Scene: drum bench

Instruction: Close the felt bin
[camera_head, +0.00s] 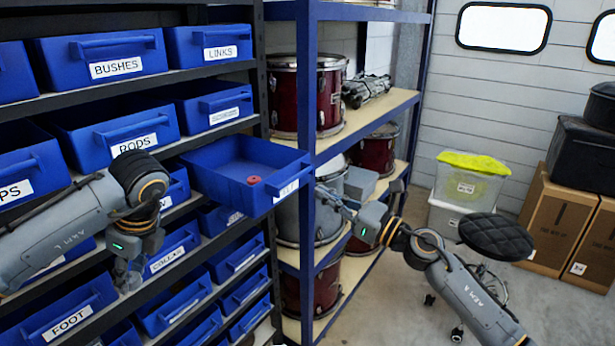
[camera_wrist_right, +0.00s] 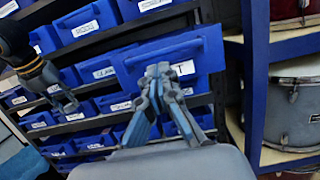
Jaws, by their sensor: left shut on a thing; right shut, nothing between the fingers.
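The felt bin (camera_head: 228,178) is a blue drawer pulled well out of the dark rack, its label mostly hidden. A small red object (camera_head: 254,180) lies inside it. In the right wrist view the bin's front (camera_wrist_right: 205,52) faces me, with a "T" showing at the label's end. My right gripper (camera_head: 322,188) is shut and empty, its fingertips (camera_wrist_right: 160,70) at the bin's front below the handle; I cannot tell if they touch. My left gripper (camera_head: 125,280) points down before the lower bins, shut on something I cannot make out.
Other labelled blue bins, such as the bushes bin (camera_head: 105,57) and foot bin (camera_head: 75,312), sit in the rack. A blue post (camera_head: 306,120) of the drum shelf stands close right of the felt bin. A black stool (camera_head: 495,236) stands on the floor.

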